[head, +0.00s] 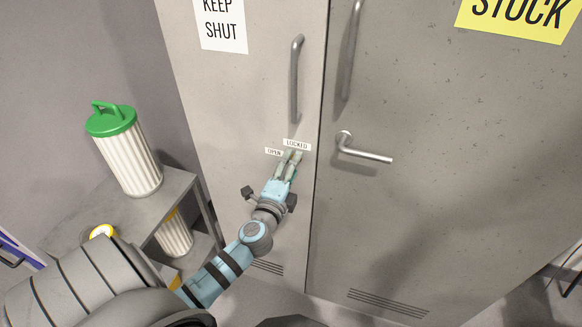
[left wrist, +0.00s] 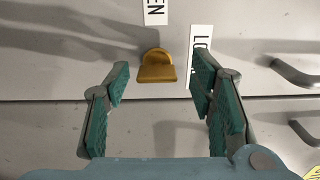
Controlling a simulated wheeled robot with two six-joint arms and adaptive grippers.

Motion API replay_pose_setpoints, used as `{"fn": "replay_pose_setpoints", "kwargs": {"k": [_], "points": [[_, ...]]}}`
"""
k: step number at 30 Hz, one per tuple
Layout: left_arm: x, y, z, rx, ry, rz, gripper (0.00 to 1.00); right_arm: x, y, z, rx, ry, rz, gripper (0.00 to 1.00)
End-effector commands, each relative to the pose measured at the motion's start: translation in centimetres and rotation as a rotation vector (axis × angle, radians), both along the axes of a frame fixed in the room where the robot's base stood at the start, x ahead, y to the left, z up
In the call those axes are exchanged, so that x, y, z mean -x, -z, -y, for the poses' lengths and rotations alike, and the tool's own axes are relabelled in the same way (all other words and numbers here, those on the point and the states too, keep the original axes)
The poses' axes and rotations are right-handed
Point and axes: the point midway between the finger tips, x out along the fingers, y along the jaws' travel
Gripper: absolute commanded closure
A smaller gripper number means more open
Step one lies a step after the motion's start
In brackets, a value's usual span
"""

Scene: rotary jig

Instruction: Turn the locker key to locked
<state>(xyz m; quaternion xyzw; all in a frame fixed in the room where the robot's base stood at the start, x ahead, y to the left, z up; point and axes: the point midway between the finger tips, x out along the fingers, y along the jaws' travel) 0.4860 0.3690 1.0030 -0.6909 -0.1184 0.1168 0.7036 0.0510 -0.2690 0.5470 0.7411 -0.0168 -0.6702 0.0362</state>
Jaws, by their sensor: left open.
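The brass-coloured locker key (left wrist: 156,68) shows in the left wrist view, just beyond my fingertips and between them. It stands in the grey locker door (head: 240,95), close to the OPEN label (left wrist: 154,10) and the LOCKED label (left wrist: 200,42). In the head view my gripper hides the key, and the OPEN label (head: 274,152) and LOCKED label (head: 296,144) show above the fingertips. My left gripper (head: 291,156) is open and empty, also seen in the left wrist view (left wrist: 158,80). I see no finger touching the key. My right gripper is out of view.
A vertical handle (head: 295,80) is on the key's door. The neighbouring door has a lever handle (head: 362,152) right of my gripper. A shelf (head: 150,205) at left holds a ribbed white canister with a green lid (head: 128,150).

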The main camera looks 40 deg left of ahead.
Motion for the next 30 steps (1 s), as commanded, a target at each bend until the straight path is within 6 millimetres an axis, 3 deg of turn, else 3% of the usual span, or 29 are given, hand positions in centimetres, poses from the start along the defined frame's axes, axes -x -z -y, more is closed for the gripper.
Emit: {"fn": "replay_pose_setpoints", "kwargs": {"k": [5, 12, 18, 30], "points": [[1.3, 0.2, 0.4, 0.003, 0.000, -0.003, 0.50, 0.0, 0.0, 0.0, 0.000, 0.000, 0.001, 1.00], [7.4, 0.1, 2.5, 0.001, 0.000, -0.004, 0.50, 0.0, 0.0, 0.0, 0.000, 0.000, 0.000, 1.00], [11.0, 0.1, 3.8, 0.000, -0.001, 0.000, 0.50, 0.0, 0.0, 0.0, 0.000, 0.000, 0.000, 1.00], [11.5, 0.0, 4.0, -0.002, -0.001, 0.002, 0.50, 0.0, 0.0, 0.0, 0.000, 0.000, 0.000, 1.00]]}}
